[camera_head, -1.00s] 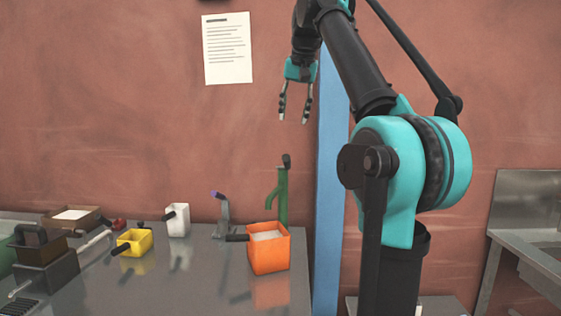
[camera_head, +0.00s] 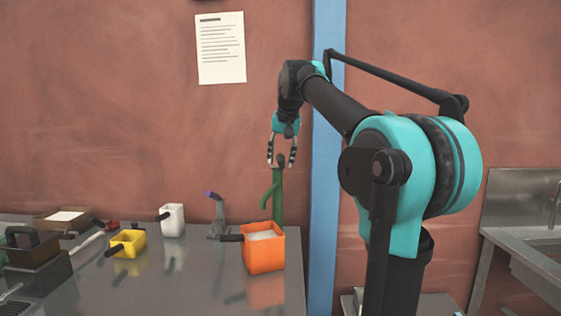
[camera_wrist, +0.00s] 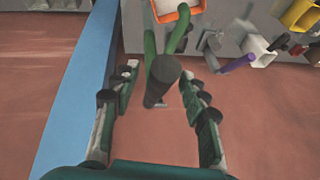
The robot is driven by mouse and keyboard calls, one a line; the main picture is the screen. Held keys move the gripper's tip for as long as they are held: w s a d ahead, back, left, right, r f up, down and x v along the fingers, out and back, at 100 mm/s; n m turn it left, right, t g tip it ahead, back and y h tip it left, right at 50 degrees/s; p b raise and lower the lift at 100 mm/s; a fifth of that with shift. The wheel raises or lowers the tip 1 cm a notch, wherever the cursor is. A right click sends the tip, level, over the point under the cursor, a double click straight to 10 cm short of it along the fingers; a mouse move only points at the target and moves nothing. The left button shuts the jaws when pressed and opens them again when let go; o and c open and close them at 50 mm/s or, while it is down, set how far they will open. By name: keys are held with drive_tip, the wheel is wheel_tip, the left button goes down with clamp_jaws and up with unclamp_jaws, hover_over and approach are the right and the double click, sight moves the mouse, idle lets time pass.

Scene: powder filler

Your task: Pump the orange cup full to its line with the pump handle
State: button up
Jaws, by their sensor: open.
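The orange cup (camera_head: 263,253), with a black side handle and pale contents, stands on the metal counter. Its rim also shows at the top of the wrist view (camera_wrist: 181,14). I cannot tell its line. The green pump (camera_head: 277,205) rises behind the cup, its spout near the cup's rim. The pump handle's dark knob (camera_head: 281,160) is at its top; in the wrist view the knob (camera_wrist: 162,78) lies between my fingers. My gripper (camera_head: 280,164) points down, open, with its fingers on both sides of the knob. I see no clear contact.
A grey tap-like device with a purple-tipped lever (camera_head: 213,205) stands left of the cup. A white cup (camera_head: 174,221), a yellow cup (camera_head: 132,241) and a brown tray (camera_head: 45,222) are further left. A blue post (camera_head: 326,190) stands close on the right.

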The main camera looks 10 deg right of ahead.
drive_tip(key=shift+w+f, duration=0.2)
drive_tip(key=shift+f, duration=0.3)
clamp_jaws()
